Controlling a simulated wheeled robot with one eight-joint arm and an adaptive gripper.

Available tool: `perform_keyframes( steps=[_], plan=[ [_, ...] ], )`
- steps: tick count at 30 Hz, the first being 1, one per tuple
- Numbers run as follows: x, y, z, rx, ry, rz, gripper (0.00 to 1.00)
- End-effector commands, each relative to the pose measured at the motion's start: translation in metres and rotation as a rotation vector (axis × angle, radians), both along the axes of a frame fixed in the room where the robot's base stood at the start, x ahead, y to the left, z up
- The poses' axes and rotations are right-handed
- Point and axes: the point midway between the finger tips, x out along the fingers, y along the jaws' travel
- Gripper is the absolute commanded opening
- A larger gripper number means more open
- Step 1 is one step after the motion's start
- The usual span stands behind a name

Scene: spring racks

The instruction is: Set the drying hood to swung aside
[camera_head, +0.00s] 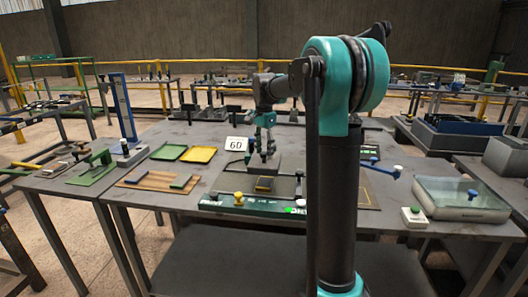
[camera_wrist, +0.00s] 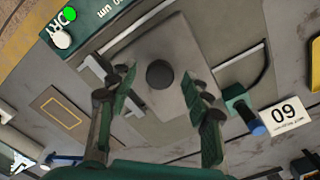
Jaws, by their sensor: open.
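A grey block with a flat top and a dark round knob, apparently the drying hood (camera_head: 290,163), stands in the middle of the bench. In the wrist view the hood (camera_wrist: 190,38) lies below me, its knob (camera_wrist: 159,74) between my fingers. My gripper (camera_head: 262,150) points down over it; in the wrist view the gripper (camera_wrist: 160,95) is open, one finger to each side of the knob. I cannot tell whether the fingers touch it. A green strip (camera_head: 222,205) in front carries partly hidden lettering, a lit green lamp (camera_wrist: 70,14) and a white knob (camera_wrist: 61,39).
A white number card (camera_wrist: 285,115) and a dark curved bar (camera_wrist: 262,66) lie beside the hood. A blue lever (camera_head: 383,169), a small white box (camera_head: 415,217) and a clear-lidded case (camera_head: 450,207) are to the right.

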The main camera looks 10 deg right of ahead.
Motion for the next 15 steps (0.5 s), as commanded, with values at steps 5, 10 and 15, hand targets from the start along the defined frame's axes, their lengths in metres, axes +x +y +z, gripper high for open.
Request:
perform_keyframes(
  steps=[5, 10, 15],
  plan=[
    [-0.0001, 0.0, -0.0044, 0.0, 0.0, 0.0, 0.5],
    [-0.0001, 0.0, -0.0043, 0.0, 0.0, 0.0, 0.5],
    [-0.0001, 0.0, -0.0041, 0.0, 0.0, 0.0, 0.3]
  ],
)
